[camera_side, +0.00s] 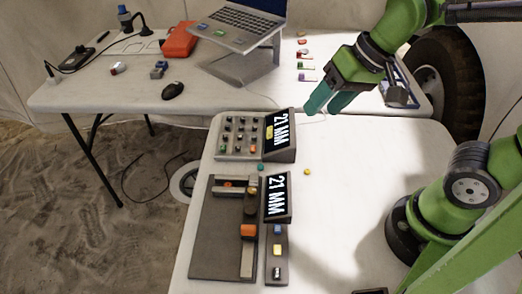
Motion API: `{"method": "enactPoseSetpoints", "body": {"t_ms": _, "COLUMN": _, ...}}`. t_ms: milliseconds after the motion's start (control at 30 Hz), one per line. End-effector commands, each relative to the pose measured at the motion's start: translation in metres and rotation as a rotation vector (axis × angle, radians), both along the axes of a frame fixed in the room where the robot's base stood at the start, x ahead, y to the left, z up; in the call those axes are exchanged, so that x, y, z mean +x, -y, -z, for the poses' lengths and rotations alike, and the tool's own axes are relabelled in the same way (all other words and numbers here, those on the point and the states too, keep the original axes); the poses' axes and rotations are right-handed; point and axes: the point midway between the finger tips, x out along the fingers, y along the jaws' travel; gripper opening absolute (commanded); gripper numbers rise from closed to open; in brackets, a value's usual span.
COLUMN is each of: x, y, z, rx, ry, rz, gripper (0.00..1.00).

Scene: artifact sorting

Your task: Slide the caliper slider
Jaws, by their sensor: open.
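The caliper device (212,240) is a dark flat board on the left side of the near white table. A light grey rail runs along its right part, with an orange slider block (248,231) partway along it. A small display beside it (278,183) reads 21 MM. My green gripper (325,105) hangs in the air above the table's far part, to the upper right of the slider. It is open, with nothing between its teal fingers, and apart from the caliper.
A button panel (238,135) stands behind the caliper. A dark strip with small coloured pieces (277,250) lies to its right. A yellow piece (307,172) and a teal piece lie nearby. The table's middle is clear. A laptop (240,30) stands on the far table.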

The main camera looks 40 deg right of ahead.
Motion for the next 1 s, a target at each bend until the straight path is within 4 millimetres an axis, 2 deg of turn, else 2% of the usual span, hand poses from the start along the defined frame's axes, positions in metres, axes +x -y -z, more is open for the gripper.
{"method": "enactPoseSetpoints", "body": {"t_ms": 100, "x": 0.019, "y": -0.038, "z": 0.010, "rx": 0.028, "ry": -0.174, "rz": -0.008, "gripper": 0.57}}
{"method": "enactPoseSetpoints", "body": {"t_ms": 300, "x": 0.038, "y": -0.104, "z": 0.030, "rx": 0.043, "ry": -0.476, "rz": 0.089, "gripper": 0.57}}
{"method": "enactPoseSetpoints", "body": {"t_ms": 400, "x": 0.042, "y": -0.132, "z": 0.038, "rx": 0.035, "ry": -0.607, "rz": 0.173, "gripper": 0.57}}
{"method": "enactPoseSetpoints", "body": {"t_ms": 500, "x": 0.045, "y": -0.152, "z": 0.038, "rx": 0.034, "ry": -0.714, "rz": 0.284, "gripper": 0.57}}
{"method": "enactPoseSetpoints", "body": {"t_ms": 600, "x": 0.046, "y": -0.157, "z": 0.024, "rx": 0.055, "ry": -0.771, "rz": 0.391, "gripper": 0.57}}
{"method": "enactPoseSetpoints", "body": {"t_ms": 733, "x": 0.040, "y": -0.157, "z": 0.028, "rx": 0.052, "ry": -0.803, "rz": 0.436, "gripper": 0.57}}
{"method": "enactPoseSetpoints", "body": {"t_ms": 867, "x": 0.035, "y": -0.161, "z": 0.043, "rx": 0.051, "ry": -0.802, "rz": 0.434, "gripper": 0.57}}
{"method": "enactPoseSetpoints", "body": {"t_ms": 1000, "x": 0.027, "y": -0.169, "z": 0.070, "rx": 0.049, "ry": -0.803, "rz": 0.434, "gripper": 0.57}}
